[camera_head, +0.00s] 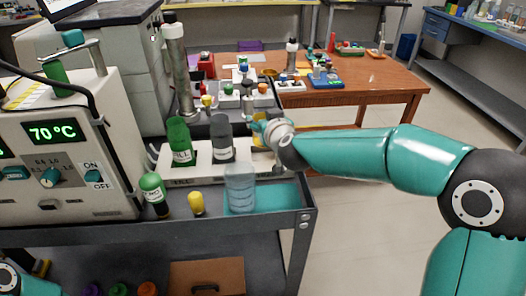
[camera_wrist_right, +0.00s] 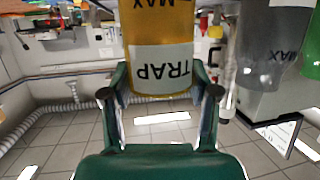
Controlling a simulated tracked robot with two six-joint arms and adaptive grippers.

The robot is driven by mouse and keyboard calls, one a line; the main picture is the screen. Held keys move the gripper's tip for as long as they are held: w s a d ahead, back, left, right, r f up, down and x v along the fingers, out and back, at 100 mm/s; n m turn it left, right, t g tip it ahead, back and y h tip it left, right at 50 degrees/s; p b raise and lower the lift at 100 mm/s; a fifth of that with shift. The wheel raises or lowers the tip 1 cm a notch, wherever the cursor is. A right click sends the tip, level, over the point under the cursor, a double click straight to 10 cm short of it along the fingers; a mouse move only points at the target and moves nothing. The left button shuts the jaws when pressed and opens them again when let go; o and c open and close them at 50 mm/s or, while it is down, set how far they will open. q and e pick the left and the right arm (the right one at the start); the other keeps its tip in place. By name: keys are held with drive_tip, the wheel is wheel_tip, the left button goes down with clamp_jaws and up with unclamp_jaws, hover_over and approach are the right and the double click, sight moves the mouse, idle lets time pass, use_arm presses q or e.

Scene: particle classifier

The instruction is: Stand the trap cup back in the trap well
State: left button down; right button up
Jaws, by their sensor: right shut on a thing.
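The trap cup is amber with a white TRAP label and fills the top middle of the right wrist view (camera_wrist_right: 160,25). My right gripper (camera_wrist_right: 160,95) is shut on it, one finger on each side. In the head view my right gripper (camera_head: 264,126) is at the right end of the white base (camera_head: 190,176), beside the grey cup (camera_head: 222,138). The trap cup is mostly hidden there by my gripper. I cannot make out the trap well or tell whether the cup touches the base. My left gripper is out of view.
A green cup (camera_head: 180,142) stands left of the grey cup. A clear ribbed container (camera_head: 240,188) stands on a teal mat (camera_head: 284,198) in front. A green-capped bottle (camera_head: 154,192) and a yellow-topped piece (camera_head: 197,204) are nearby. The heater box (camera_head: 60,150) blocks the left.

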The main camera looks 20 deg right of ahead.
wheel_tip(320, 180, down, 6)
drive_tip(key=shift+f+b, duration=0.1)
drive_tip(key=shift+b, duration=1.1)
drive_tip(key=o, duration=1.2)
drive_tip(key=v, duration=0.7)
drive_tip(key=shift+s+p, duration=0.25)
drive_tip(key=shift+p, duration=0.1)
drive_tip(key=shift+r, duration=0.25)
